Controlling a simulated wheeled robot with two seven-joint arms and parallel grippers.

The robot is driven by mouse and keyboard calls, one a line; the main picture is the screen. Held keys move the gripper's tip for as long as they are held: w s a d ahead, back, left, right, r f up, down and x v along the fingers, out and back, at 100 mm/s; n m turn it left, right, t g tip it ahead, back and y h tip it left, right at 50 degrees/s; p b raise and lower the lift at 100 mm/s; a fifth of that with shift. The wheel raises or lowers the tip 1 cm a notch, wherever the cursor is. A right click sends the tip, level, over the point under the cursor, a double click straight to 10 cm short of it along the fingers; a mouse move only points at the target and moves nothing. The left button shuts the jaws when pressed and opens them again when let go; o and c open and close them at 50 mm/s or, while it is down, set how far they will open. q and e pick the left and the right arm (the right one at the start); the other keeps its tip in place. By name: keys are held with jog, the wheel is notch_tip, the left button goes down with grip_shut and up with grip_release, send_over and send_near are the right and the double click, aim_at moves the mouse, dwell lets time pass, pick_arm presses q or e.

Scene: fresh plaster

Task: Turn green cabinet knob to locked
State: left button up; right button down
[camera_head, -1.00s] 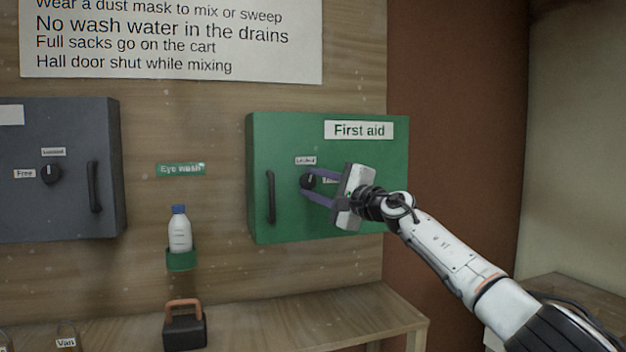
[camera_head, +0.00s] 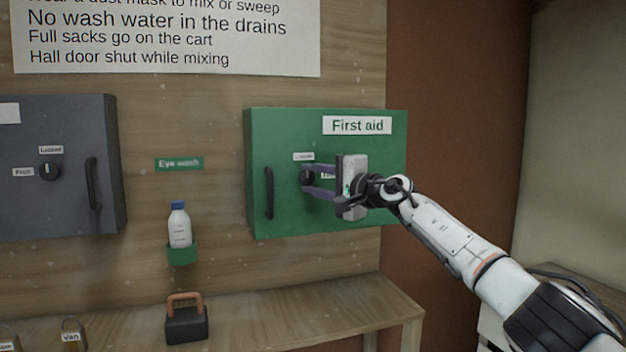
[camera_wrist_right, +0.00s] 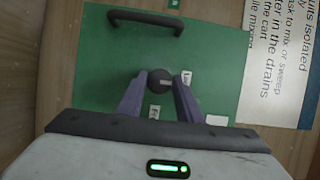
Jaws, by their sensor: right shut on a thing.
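The green cabinet (camera_head: 330,212), labelled "First aid", hangs on the wooden wall. Its dark round knob (camera_head: 307,177) is on the front, with a small label above it and another to its right, partly hidden by the gripper. My right gripper (camera_head: 308,179) reaches in from the right and is shut on the knob, one purple finger on each side. In the right wrist view the knob (camera_wrist_right: 159,81) sits between the two fingertips (camera_wrist_right: 159,84), and a light pointer mark shows on its face. My left gripper is not in view.
The green cabinet's black handle (camera_head: 269,193) is left of the knob. A grey cabinet (camera_head: 60,200) with its own knob (camera_head: 50,171) hangs at the left. An eye wash bottle (camera_head: 180,226) and a padlock-like block (camera_head: 186,318) are between and below.

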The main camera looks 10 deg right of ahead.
jog(key=c, duration=1.3)
grip_release()
jog(key=shift+s, duration=0.1)
jog(key=shift+s+d+b, duration=0.45)
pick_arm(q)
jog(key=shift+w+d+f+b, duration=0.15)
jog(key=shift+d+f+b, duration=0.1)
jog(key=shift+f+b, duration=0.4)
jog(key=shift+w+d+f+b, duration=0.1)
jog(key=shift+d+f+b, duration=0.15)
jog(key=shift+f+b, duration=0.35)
pick_arm(e)
jog(key=v, duration=0.9)
jog(key=shift+a, duration=0.15)
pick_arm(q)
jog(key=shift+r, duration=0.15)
